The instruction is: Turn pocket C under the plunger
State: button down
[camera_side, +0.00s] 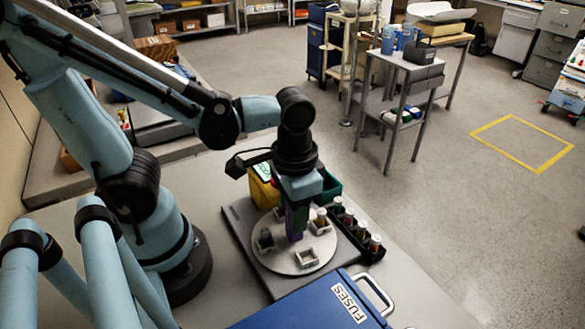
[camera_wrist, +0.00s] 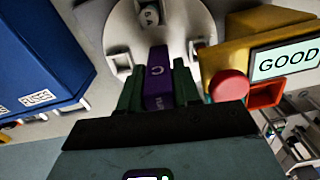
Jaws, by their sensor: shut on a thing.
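My gripper (camera_wrist: 158,92), with green fingers, is shut on a purple upright piece (camera_wrist: 157,75) marked C, with partly hidden lettering below. In the side view my gripper (camera_side: 297,190) points down and the purple piece (camera_side: 297,224) stands at the round grey turntable (camera_side: 287,262). Several square pockets sit on the turntable; a front pocket (camera_side: 305,258) looks empty, a left pocket (camera_side: 264,240) looks dark inside, and a right pocket (camera_side: 320,224) holds a small vial. Pocket letters are not readable in the side view. I cannot make out a plunger.
A black rack (camera_side: 366,243) of several vials stands right of the turntable. A blue FUSES case (camera_side: 320,305) is in front. A yellow box (camera_wrist: 250,38) with a GOOD display and red button (camera_wrist: 229,86) stands close to my gripper. A green bin (camera_side: 331,186) is behind.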

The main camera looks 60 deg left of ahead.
jog(key=shift+m, duration=8.3)
jog(key=c, duration=1.2)
grip_release()
jog(key=shift+o, duration=0.2)
jog(key=shift+r, duration=0.1)
jog(key=shift+r, duration=5.95)
